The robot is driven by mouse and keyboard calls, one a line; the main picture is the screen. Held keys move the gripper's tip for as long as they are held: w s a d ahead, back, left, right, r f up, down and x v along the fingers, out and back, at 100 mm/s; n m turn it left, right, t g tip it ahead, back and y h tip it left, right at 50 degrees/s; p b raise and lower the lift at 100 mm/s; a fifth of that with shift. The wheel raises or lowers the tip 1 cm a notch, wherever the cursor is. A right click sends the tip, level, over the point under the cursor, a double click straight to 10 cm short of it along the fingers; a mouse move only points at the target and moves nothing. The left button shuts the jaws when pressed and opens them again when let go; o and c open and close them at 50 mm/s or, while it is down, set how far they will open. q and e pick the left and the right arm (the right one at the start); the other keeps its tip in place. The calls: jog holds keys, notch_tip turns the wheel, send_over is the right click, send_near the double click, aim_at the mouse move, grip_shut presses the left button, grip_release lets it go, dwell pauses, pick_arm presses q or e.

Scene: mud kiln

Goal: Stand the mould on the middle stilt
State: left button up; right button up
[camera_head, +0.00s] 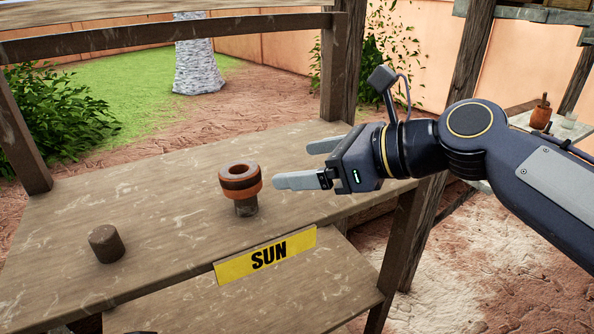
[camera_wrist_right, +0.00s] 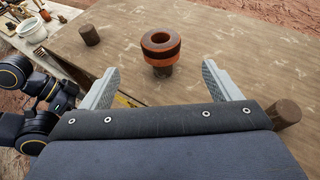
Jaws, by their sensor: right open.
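The mould (camera_head: 240,181), an orange-brown ring with a dark band, sits level on top of the middle stilt (camera_head: 246,207), a short brown post on the wooden shelf. The mould also shows in the right wrist view (camera_wrist_right: 161,45), ahead of the fingers. My right gripper (camera_head: 293,165) is open and empty, just right of the mould and apart from it. Another stilt (camera_head: 106,244) stands bare at left. A third bare stilt (camera_wrist_right: 286,113) shows at right in the wrist view; my gripper hides it in the head view. Part of my left arm shows at the wrist view's left; its fingers are unclear.
A yellow SUN sign (camera_head: 266,256) is on the shelf's front edge. The shelf (camera_head: 165,200) is clear between the stilts. Wooden posts (camera_head: 335,70) stand at the back. Another table with pots (camera_wrist_right: 32,30) shows at upper left in the wrist view.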

jog(key=shift+d, duration=0.2)
jog(key=s+d+f+n+t+h, duration=0.1)
jog(key=s+d+f+n+h, duration=0.35)
jog(key=d+f+n, duration=0.55)
jog(key=s+d+f+n+h, duration=0.4)
jog(key=s+d+f+n, duration=0.6)
jog(key=f, duration=0.6)
jog(key=s+d, duration=0.2)
jog(key=s, duration=0.1)
jog(key=shift+s+f+n, duration=0.15)
jog(key=shift+f+n, duration=0.1)
jog(key=shift+n, duration=0.15)
